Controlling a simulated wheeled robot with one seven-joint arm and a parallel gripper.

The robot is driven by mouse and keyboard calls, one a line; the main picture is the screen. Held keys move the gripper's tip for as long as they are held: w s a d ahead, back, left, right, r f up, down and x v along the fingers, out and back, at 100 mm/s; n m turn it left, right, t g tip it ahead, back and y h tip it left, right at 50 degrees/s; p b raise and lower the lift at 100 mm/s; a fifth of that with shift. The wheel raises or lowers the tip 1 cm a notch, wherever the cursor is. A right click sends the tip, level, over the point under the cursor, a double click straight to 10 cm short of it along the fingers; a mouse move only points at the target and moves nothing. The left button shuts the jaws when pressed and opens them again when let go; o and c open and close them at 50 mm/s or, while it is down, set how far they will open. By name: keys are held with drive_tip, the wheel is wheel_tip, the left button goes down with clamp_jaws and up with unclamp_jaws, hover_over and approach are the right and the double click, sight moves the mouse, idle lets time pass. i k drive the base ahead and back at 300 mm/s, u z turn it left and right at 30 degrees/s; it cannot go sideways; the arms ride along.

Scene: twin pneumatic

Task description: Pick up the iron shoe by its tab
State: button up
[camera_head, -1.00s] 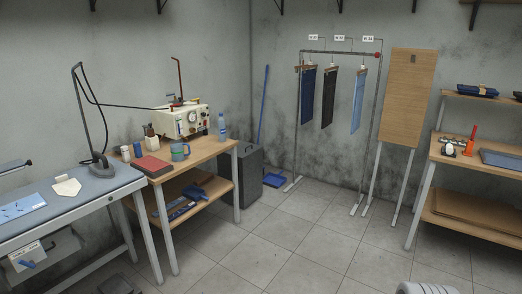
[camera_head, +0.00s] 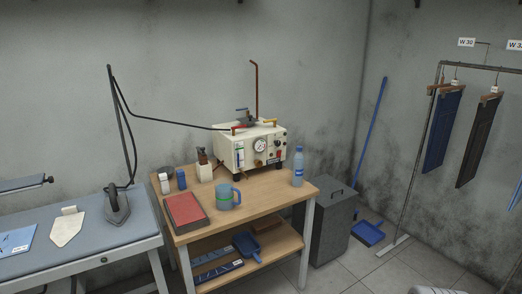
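The iron shoe (camera_head: 67,229) is a flat, off-white, iron-shaped plate with a pointed end toward the front of the blue-grey ironing table. Its small tab (camera_head: 69,210) is at the rear end, away from the point. It lies flat just left of the dark steam iron (camera_head: 116,208), seemingly apart from it.
A blue sheet (camera_head: 17,240) lies left of the shoe. The iron's cable rises along a thin stand (camera_head: 124,125). A wooden table (camera_head: 262,204) on the right holds a steam generator (camera_head: 252,146), red book (camera_head: 186,212), mug (camera_head: 228,197) and bottle (camera_head: 298,167). Floor shows at the lower right.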

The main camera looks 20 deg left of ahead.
sight(65, 227)
drive_tip(key=u, duration=0.5)
drive_tip(key=i, duration=1.2)
drive_tip(key=u, duration=1.9)
drive_tip(key=i, duration=0.9)
drive_tip(key=u, duration=1.4)
drive_tip(key=i, duration=1.6)
drive_tip(key=u, duration=0.3)
